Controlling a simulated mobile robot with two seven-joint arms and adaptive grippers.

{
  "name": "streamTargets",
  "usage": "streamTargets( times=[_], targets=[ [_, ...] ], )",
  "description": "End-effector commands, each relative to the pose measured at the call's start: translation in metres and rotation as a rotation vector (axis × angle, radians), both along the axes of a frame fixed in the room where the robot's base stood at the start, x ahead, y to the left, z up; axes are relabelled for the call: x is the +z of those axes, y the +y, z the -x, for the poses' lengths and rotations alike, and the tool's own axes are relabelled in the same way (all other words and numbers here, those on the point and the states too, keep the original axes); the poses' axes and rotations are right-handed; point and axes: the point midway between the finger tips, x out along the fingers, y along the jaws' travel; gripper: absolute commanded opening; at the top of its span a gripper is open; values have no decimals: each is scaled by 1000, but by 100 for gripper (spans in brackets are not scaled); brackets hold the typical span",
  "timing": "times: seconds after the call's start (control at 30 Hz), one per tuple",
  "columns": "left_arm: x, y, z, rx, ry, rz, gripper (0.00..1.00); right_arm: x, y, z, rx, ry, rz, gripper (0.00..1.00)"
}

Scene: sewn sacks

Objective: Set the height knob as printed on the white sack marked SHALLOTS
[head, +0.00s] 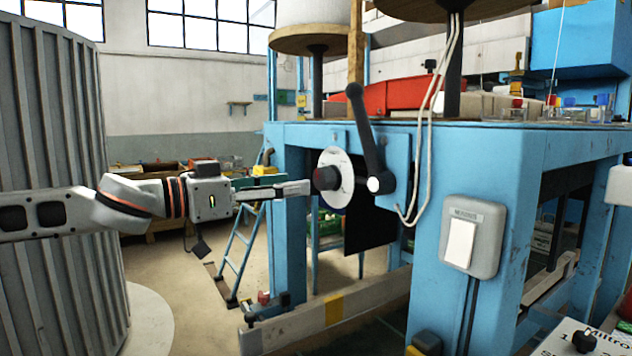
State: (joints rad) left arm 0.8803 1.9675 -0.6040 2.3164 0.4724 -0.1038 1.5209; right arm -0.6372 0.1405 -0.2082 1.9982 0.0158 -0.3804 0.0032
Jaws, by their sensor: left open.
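A round white dial plate (347,182) with a dark knob (326,178) at its centre is mounted on the front of a blue machine (400,150). The knob has a reddish face; the dial's marks are too small to read. My left gripper (306,188) comes in from the left, its jaws open and its fingertips just left of the knob. I cannot tell whether they touch it. Nothing is between the jaws that I can see. No sack marked SHALLOTS can be made out.
A black crank lever (366,130) with a pale hub stands just right of the dial. A grey switch box (473,237) is on the blue post. White cords hang beside the lever. A ribbed grey cylinder (60,110) stands at left, a blue ladder (240,254) behind my arm.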

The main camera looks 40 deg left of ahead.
Motion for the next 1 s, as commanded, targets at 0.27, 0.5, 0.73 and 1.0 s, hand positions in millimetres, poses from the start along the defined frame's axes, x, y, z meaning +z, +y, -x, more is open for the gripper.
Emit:
streamTargets(
  times=[0.27, 0.5, 0.73, 1.0],
  targets=[
    [0, -10, -22, -2, 1, 1, 48, 1, -1, 2, -3, 8, -5, 40],
    [0, -16, -37, -1, 0, 2, 48, 5, 0, 5, -5, 13, -11, 40],
    [-3, -18, -49, 3, 2, -2, 48, -4, 1, 9, -3, 22, -10, 40],
    [-2, -23, -59, 2, 2, -1, 48, -7, 0, 8, 0, 22, -2, 40]
  ],
)
